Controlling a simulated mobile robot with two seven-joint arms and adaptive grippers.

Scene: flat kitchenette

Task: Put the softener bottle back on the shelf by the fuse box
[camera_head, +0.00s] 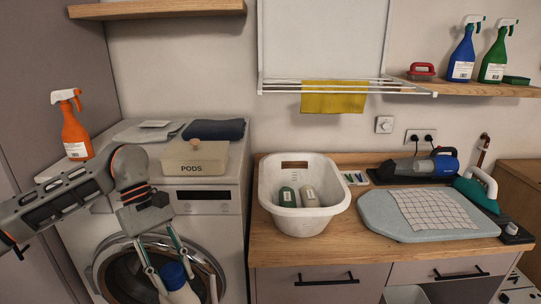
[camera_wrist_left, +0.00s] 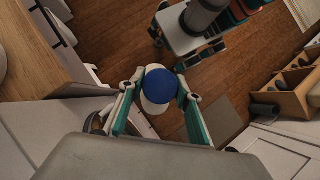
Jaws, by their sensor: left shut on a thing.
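A white bottle with a blue cap, which looks like the softener bottle (camera_head: 174,274), is between the fingers of my left gripper (camera_head: 172,266) in front of the washing machine door. The gripper points down and is shut on the bottle. In the left wrist view its blue cap (camera_wrist_left: 161,83) faces the camera, with a teal finger on each side. The bottle's lower part is cut off in the head view. A wooden shelf (camera_head: 157,9) shows at the top left and another wooden shelf (camera_head: 480,87) at the right. I cannot make out a fuse box. My right gripper is not in view.
The washing machine (camera_head: 228,205) carries an orange spray bottle (camera_head: 75,134), a PODS box (camera_head: 195,160) and folded cloths. A white basket (camera_head: 305,222) stands on the counter, with a drying rack (camera_head: 345,85) above. Blue (camera_head: 462,55) and green (camera_head: 495,58) spray bottles stand on the right shelf.

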